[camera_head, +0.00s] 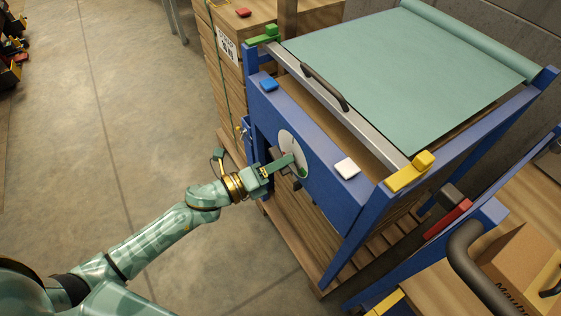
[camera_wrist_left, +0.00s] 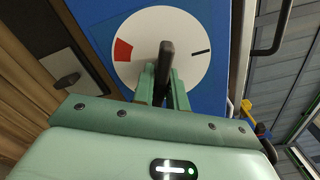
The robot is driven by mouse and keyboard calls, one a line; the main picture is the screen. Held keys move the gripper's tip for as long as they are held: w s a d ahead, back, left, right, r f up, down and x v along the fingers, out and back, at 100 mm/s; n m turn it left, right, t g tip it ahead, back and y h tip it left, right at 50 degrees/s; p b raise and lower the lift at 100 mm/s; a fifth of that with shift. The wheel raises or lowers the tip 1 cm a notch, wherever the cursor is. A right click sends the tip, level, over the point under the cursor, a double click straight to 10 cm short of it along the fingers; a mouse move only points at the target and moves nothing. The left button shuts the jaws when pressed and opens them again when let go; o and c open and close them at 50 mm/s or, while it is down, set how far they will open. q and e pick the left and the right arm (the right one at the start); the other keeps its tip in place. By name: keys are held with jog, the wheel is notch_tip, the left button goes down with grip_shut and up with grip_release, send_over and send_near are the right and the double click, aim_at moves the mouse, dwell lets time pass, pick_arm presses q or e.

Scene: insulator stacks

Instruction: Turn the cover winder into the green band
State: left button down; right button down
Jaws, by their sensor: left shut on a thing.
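The winder (camera_wrist_left: 166,62) is a dark upright bar at the middle of a round white dial (camera_wrist_left: 140,25) on a blue panel. In the left wrist view the dial has a red band (camera_wrist_left: 123,50) at left and a short black mark (camera_wrist_left: 202,51) at right. The dial also shows in the head view (camera_head: 287,141), with a small green patch at its lower edge. My left gripper (camera_wrist_left: 164,88) is shut on the winder, its fingers on either side; it hides the lower dial. The green cover (camera_head: 400,70) lies spread over the top of the blue frame. My right gripper is not in view.
A metal bar with a black handle (camera_head: 325,87) edges the cover, between a green block (camera_head: 265,36) and a yellow block (camera_head: 410,172). Blue (camera_head: 268,85) and white (camera_head: 347,168) pieces sit on the panel. Wooden crates stand behind; a carton (camera_head: 525,260) is at right.

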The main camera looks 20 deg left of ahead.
pick_arm(q)
jog(key=shift+f, duration=0.15)
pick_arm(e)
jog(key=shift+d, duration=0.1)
pick_arm(q)
jog(key=c, duration=1.4)
grip_release()
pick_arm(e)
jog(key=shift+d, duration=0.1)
